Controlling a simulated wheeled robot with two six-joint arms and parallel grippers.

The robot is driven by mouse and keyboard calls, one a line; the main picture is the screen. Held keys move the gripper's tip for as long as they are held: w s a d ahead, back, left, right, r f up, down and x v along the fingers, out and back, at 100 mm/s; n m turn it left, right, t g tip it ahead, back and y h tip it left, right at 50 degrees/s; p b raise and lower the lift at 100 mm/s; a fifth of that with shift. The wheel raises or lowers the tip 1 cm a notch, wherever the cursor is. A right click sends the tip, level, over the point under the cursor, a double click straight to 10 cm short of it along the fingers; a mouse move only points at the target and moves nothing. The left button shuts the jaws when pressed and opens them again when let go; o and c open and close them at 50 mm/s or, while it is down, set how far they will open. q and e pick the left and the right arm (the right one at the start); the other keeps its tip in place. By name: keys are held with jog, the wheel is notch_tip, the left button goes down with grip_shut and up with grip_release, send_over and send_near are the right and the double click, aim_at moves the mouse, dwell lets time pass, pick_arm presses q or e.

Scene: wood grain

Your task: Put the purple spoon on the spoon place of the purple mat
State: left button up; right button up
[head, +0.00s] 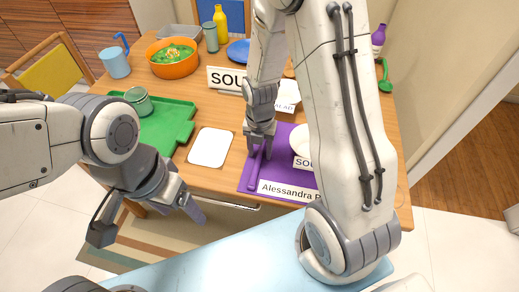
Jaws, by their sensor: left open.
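The purple mat (285,143) lies on the wooden table near its front edge, with a white name card (285,190) at its front. The purple spoon (256,174) shows as a narrow bar at the mat's left side, just below my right gripper (261,154). The gripper's fingers are down at the spoon's upper part, and they hide that part. I cannot tell whether they grip it. My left gripper (147,222) is open and empty in front of the table, low at the left.
A white plate (300,138) on the mat is partly hidden by my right arm. A white square (210,147) and green tray (165,130) lie left of the mat. An orange pot (172,70), blue pitcher (115,63) and a "SOU" sign (226,79) stand behind.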

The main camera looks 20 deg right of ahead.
aim_at(260, 153)
notch_tip(260, 153, up, 12)
jog(key=f+p, duration=0.1)
jog(key=p, duration=0.1)
jog(key=s+a+r+m, duration=0.4)
jog(key=s+a+m, duration=0.2)
jog(key=s+m, duration=0.3)
jog(key=s+a+r+m+y, duration=0.1)
jog(key=s+a+r+m, duration=0.2)
jog(key=s+a+m, duration=0.3)
jog(key=s+m, duration=0.3)
jog(key=m, duration=0.4)
jog(key=shift+a+r, duration=0.25)
jog(key=shift+r, duration=0.1)
